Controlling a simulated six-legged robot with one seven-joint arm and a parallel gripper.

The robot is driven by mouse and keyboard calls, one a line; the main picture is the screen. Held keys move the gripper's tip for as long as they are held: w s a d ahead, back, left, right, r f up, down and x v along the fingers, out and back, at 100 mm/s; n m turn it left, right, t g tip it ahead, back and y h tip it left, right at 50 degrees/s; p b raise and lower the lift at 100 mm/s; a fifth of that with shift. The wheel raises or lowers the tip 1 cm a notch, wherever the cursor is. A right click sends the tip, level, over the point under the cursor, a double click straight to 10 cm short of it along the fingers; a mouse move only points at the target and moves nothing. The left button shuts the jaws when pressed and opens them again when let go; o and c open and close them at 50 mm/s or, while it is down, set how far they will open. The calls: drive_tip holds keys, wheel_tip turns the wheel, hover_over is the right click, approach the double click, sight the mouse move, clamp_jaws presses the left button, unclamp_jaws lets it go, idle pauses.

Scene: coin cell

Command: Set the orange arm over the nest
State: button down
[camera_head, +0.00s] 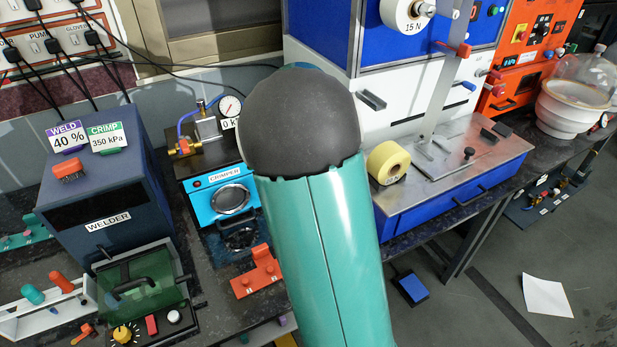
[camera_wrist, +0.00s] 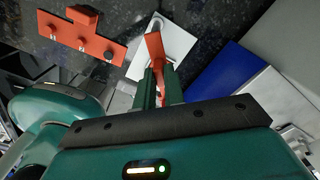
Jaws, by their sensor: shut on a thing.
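In the wrist view my gripper (camera_wrist: 160,78) is shut on an orange piece, which I take to be the orange arm (camera_wrist: 155,48). Its flat end sticks out beyond the fingertips, over a white plate (camera_wrist: 180,48). A grey rounded part shows just past its tip. I cannot clearly make out the nest. In the head view my own arm covers the middle, and my gripper is hidden behind it.
The blue crimper (camera_head: 214,190) and the welder (camera_head: 100,190) stand on the dark bench. A yellow roll (camera_head: 388,163) sits right of my arm.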

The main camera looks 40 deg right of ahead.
drive_tip(key=shift+s+a+m, duration=0.1)
drive_tip(key=shift+a+m, duration=0.15)
drive_tip(key=shift+m, duration=0.75)
drive_tip(key=c, duration=1.5)
unclamp_jaws()
drive_tip(key=shift+r, duration=0.1)
wheel_tip(320, 180, up, 14)
drive_tip(key=shift+f, duration=0.15)
